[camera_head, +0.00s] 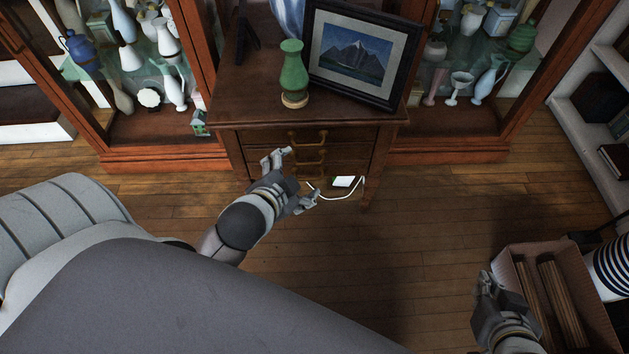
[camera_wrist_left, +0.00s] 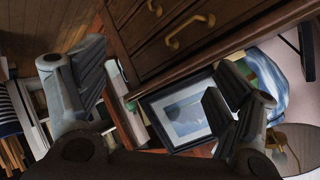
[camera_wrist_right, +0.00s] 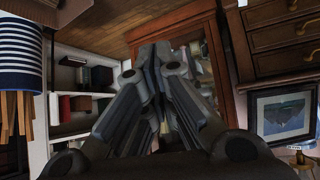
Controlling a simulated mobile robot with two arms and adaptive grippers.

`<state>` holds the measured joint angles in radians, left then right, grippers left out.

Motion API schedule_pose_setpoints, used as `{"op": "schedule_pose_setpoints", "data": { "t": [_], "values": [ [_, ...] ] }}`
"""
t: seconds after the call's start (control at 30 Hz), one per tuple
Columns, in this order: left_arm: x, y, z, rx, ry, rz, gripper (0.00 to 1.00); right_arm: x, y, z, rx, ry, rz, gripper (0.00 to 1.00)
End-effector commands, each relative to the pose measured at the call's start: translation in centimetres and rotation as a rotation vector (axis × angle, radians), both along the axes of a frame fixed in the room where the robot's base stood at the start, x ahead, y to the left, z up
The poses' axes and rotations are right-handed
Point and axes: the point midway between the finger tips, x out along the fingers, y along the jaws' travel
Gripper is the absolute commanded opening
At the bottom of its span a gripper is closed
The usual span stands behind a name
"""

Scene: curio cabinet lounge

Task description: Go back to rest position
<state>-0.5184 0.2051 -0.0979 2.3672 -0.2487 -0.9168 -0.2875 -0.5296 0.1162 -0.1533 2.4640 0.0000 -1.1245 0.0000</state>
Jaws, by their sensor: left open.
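My left gripper (camera_head: 301,175) is open and empty, in front of the drawers of the wooden chest (camera_head: 240,115). In the left wrist view its fingers (camera_wrist_left: 160,82) stand wide apart, with drawer fronts and the framed picture (camera_wrist_left: 188,115) beyond them. My right gripper (camera_head: 487,283) is at the lower right, beside the box of boards (camera_head: 515,262). In the right wrist view its fingers (camera_wrist_right: 160,62) are together, with nothing visible between them.
A green vase (camera_head: 293,75) and a framed mountain picture (camera_head: 362,53) stand on the chest. Glass cabinets with several vases flank it. A white cable (camera_head: 345,197) hangs by the chest. A grey rounded piece (camera_head: 75,215) fills the left. Wooden floor (camera_head: 400,240) is clear in the middle.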

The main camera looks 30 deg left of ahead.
Motion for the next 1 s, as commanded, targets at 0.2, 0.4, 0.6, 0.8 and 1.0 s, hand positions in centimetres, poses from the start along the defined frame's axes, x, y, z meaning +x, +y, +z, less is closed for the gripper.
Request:
{"op": "schedule_pose_setpoints", "data": {
  "t": [0.2,0.4,0.6,0.8,1.0],
  "values": [
    [-3.6,-7.0,-0.5,-0.491,0.161,0.131,0.85,-0.2,0.0,-0.2,-0.001,0.007,0.001,0.0],
    [-4.1,-7.8,-0.5,-0.548,0.186,0.148,0.85,-0.6,0.0,-0.5,-0.001,0.017,0.0,0.0],
    [-4.0,-7.7,-0.5,-0.544,0.185,0.146,0.85,-0.6,0.0,-0.5,-0.001,0.018,0.0,0.0],
    [-4.0,-7.7,-0.5,-0.542,0.185,0.146,0.85,-0.2,0.0,-0.1,-0.001,0.006,0.0,0.0],
    [-3.5,-7.7,-2.6,-0.527,0.238,0.162,0.85,0.2,0.0,-2.2,-0.011,0.064,0.0,0.0]
  ]
}}
